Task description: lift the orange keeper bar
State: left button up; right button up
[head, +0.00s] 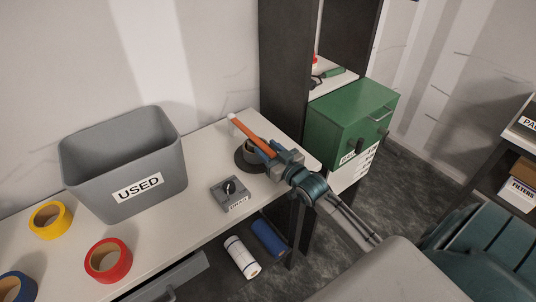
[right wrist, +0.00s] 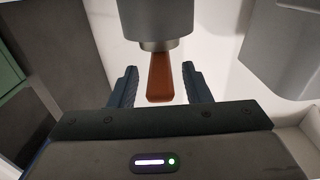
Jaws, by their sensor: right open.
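In the right wrist view the bar's near end (right wrist: 160,80) sticks out from under the grey cylindrical body (right wrist: 158,18). My right gripper (head: 267,152) is at the bar's near end. Its two dark fingers (right wrist: 160,88) stand open on either side of the bar, with a visible gap on each side. In the head view the gripper partly hides the cylinder and the bar's near end. My left gripper is not in view.
A grey bin labelled USED (head: 130,165) stands on the bench (head: 165,238). A small grey box with a black knob (head: 230,193) sits near the front edge. Yellow (head: 50,220) and red (head: 108,260) tape rolls lie left. A green cabinet (head: 345,118) stands right.

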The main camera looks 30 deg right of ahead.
jog(key=shift+w, duration=0.2)
grip_shut()
jog(key=shift+r, duration=0.15)
